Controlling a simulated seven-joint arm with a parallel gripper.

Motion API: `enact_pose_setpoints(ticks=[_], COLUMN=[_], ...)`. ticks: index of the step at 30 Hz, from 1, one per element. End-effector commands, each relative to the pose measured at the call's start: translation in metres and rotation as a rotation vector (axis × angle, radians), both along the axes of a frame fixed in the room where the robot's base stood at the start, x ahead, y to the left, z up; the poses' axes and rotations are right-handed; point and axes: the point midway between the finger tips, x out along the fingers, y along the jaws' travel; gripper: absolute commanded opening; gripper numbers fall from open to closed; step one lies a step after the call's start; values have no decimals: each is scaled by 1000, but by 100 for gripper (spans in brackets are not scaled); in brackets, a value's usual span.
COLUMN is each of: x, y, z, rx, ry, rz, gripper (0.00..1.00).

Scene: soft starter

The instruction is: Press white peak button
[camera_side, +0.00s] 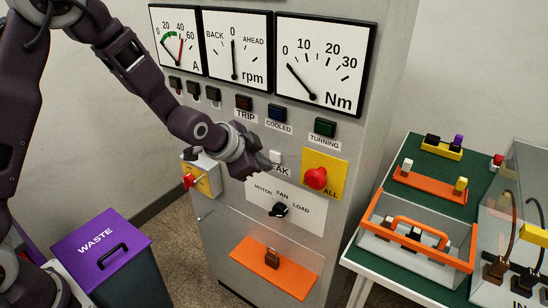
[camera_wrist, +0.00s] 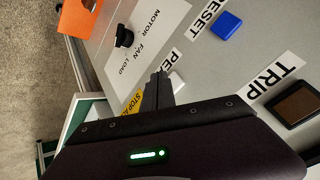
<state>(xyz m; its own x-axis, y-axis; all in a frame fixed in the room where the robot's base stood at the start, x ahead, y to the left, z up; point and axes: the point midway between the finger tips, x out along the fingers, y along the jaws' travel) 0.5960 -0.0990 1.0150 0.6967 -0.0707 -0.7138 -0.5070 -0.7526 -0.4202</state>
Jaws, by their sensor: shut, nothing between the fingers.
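The white peak button (camera_side: 275,157) is on the grey cabinet front, just above a label of which "EAK" shows. In the wrist view the white button (camera_wrist: 177,82) is partly hidden behind my fingers, beside the label reading "PE". My gripper (camera_side: 267,164) is shut and empty, with its fingertips just left of and very close to the button in the side view. In the wrist view my fingertips (camera_wrist: 160,78) overlap the label and the button's edge. I cannot tell whether they touch the button or the panel.
A red stop button (camera_side: 316,178) on a yellow plate is right of the white one. A blue reset button (camera_wrist: 226,25) and a black selector knob (camera_side: 278,210) are near. Indicator lamps and gauges (camera_side: 325,62) are above. A table with an orange-rimmed tray (camera_side: 374,222) stands right.

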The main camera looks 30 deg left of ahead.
Motion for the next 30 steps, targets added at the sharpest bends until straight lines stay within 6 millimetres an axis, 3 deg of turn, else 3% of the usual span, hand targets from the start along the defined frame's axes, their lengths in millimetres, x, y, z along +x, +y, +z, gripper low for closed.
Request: enact_pose_setpoints(ticks=[30], x=[9], y=[0], z=[0], rx=[0], ry=[0], rz=[0], gripper=[0])
